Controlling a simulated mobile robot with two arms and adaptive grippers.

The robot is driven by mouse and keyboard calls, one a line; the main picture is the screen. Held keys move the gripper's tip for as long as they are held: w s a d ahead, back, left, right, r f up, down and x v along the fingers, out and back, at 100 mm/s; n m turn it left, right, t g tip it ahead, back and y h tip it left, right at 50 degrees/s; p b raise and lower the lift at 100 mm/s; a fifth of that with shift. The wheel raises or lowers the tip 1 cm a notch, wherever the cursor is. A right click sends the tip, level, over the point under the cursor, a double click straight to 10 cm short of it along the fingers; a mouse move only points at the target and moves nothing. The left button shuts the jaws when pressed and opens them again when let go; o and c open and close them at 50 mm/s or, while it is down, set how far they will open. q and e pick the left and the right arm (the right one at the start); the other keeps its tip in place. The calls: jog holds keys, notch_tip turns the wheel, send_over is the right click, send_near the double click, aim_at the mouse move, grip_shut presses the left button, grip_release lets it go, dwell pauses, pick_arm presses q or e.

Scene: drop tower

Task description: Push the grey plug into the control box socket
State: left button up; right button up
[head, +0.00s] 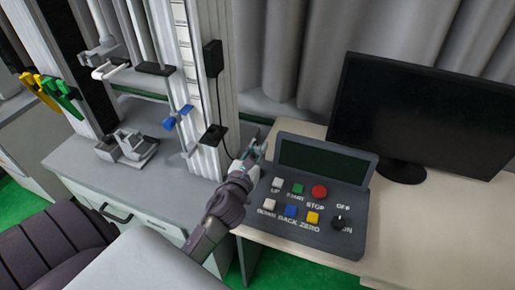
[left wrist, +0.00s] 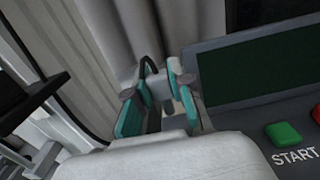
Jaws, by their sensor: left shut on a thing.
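The dark grey control box (head: 335,232) stands on the beige desk, with a dark green screen (head: 312,160), several buttons and a knob. My left gripper (head: 256,153) is at its upper left corner, close beside it; I cannot tell whether they touch. In the left wrist view, my left gripper (left wrist: 160,98) has teal-padded fingers around the grey plug (left wrist: 168,107), which is mostly hidden. A black cable (left wrist: 150,66) loops up behind the fingers. The control box (left wrist: 255,75) is at their right. The socket cannot be made out. My right gripper is not in view.
A black monitor (head: 425,118) stands on the desk (head: 425,235) right of the box. At left, the white drop tower (head: 195,85) rises from a grey bench (head: 85,155), with a black sensor (head: 213,58) and its cable. Grey curtains (head: 310,50) hang behind.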

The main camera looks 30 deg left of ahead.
pick_arm(q)
jog(key=shift+f+b, duration=2.95)
jog(key=shift+f, duration=0.6)
jog(key=shift+s+f, duration=0.1)
jog(key=shift+f, duration=0.3)
jog(key=o, duration=0.9)
jog(key=shift+f, duration=0.1)
jog(key=shift+c, duration=0.2)
jog(key=shift+o, duration=0.4)
jog(key=shift+s+d+f, duration=0.1)
jog(key=shift+s+f, duration=0.1)
jog(key=shift+s, duration=0.15)
jog(key=v, duration=0.6)
jog(key=shift+s+r, duration=0.3)
jog(key=shift+s, duration=0.05)
jog(key=shift+r, duration=0.15)
